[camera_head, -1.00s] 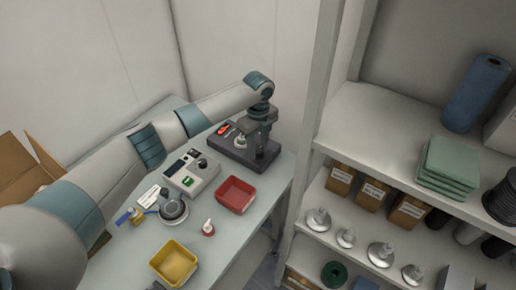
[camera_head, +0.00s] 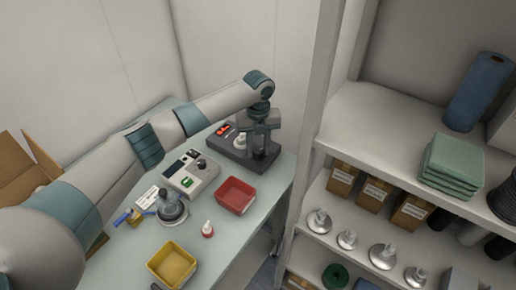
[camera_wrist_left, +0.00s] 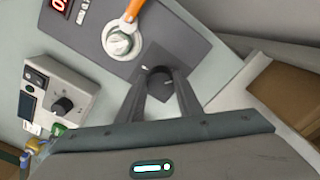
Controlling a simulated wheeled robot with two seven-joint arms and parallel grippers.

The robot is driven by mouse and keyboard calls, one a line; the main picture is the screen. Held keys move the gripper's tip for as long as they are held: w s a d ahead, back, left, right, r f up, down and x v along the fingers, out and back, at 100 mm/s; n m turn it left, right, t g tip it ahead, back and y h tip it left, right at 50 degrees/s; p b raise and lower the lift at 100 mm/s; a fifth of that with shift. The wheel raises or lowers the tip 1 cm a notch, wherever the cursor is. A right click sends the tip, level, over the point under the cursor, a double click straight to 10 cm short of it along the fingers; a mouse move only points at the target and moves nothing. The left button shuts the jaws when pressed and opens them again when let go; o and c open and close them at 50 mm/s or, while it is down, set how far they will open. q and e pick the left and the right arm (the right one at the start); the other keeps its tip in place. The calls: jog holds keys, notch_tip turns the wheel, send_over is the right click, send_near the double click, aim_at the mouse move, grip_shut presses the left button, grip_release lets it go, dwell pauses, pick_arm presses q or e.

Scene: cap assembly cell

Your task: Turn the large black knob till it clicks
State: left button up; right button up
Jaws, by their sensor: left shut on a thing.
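The large black knob (camera_wrist_left: 159,76) sits at one end of a dark base plate (camera_wrist_left: 172,40) in the left wrist view, with a pale mark on its top. My left gripper (camera_wrist_left: 158,88) is shut on the knob, one finger on each side. In the head view, my left gripper (camera_head: 259,148) points down over the right end of the dark base plate (camera_head: 231,152) and mostly hides the knob there. My right gripper is in neither view.
A white fitting (camera_wrist_left: 118,43) with an orange part stands on the plate. A grey control box (camera_wrist_left: 84,90) with a smaller black knob (camera_wrist_left: 62,106) is nearby. A red tray (camera_head: 235,196) and yellow tray (camera_head: 172,264) stand on the bench; shelving (camera_head: 330,110) is at right.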

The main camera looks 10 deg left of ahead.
aim_at(258, 150)
pick_arm(q)
jog(key=shift+w+r, duration=0.1)
jog(key=shift+r, duration=0.05)
jog(key=o, duration=1)
jog(key=shift+o, duration=0.2)
notch_tip(258, 150, up, 17)
jog(key=b, duration=0.5)
jog(key=shift+r, duration=0.2)
jog(key=shift+f, duration=0.1)
